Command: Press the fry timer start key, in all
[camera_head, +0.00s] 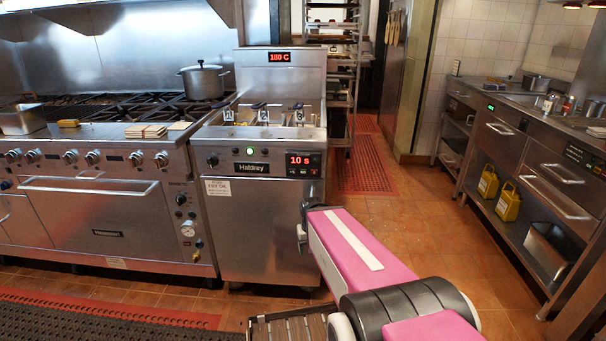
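The fryer (262,232) stands left of centre, with a Haldrey plate on its front. Its fry timer (303,164) is a dark panel at the upper right of that front, with a red display reading 10 s. Small keys sit below the digits, one of them greenish; their labels are too small to read. My pink arm reaches in from the lower right. A dark part of my gripper (303,222) shows at the arm's far end, below the timer panel and seemingly apart from it. The arm hides most of the gripper, so its fingers cannot be made out.
A range (92,215) with a steel pot (203,81) adjoins the fryer on the left. Fry baskets with numbered tags sit in the fryer top. A steel counter (541,164) with yellow jugs beneath stands at right. Tiled floor between is open.

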